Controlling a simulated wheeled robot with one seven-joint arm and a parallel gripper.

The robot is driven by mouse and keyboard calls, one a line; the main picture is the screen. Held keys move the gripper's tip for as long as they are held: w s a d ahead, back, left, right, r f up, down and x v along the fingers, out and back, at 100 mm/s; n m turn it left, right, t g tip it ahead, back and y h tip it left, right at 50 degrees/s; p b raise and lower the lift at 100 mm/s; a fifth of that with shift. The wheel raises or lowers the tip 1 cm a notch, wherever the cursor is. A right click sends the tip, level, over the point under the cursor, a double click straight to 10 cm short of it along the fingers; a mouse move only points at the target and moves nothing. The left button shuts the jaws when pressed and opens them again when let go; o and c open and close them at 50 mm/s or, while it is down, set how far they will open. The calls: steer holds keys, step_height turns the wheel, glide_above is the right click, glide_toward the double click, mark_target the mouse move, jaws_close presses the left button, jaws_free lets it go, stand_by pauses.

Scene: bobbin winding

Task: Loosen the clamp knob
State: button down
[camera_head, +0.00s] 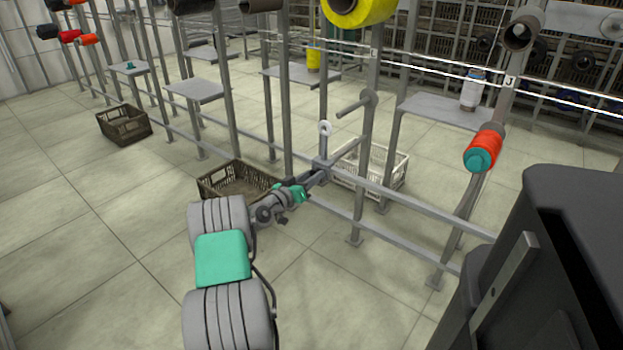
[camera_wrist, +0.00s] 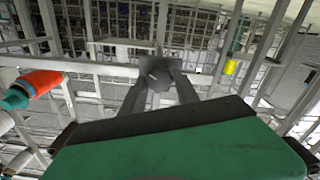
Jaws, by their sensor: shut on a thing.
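My gripper (camera_head: 312,181) reaches to a grey clamp block (camera_head: 322,163) on the frame's lower rail. In the wrist view, my two grey fingers (camera_wrist: 160,87) lie on either side of the small grey clamp knob (camera_wrist: 157,79) and are shut on it. A grey plate or block (camera_wrist: 148,66) shows right behind the knob. In the head view, the knob itself is hidden or too small to make out at the fingertips. A small pale ring (camera_head: 325,128) stands on a thin stem above the clamp block.
Grey rails and posts (camera_head: 365,184) surround my gripper. A brown crate (camera_head: 238,180) lies left of the clamp and a white crate (camera_head: 368,168) behind it. An orange bobbin (camera_head: 483,148) sits at right, a yellow one (camera_head: 355,10) above.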

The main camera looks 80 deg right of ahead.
steer(key=n, duration=0.5)
steer(key=shift+r+n, duration=0.15)
steer(key=shift+n, duration=0.15)
steer(key=n+p, duration=0.2)
steer(key=n, duration=0.7)
steer(key=n+p, duration=0.3)
steer(key=n, duration=0.6)
steer(key=shift+f+n, duration=0.2)
steer(key=shift+n, duration=0.1)
steer(key=c, duration=0.9)
jaws_free()
steer(key=shift+f, duration=0.1)
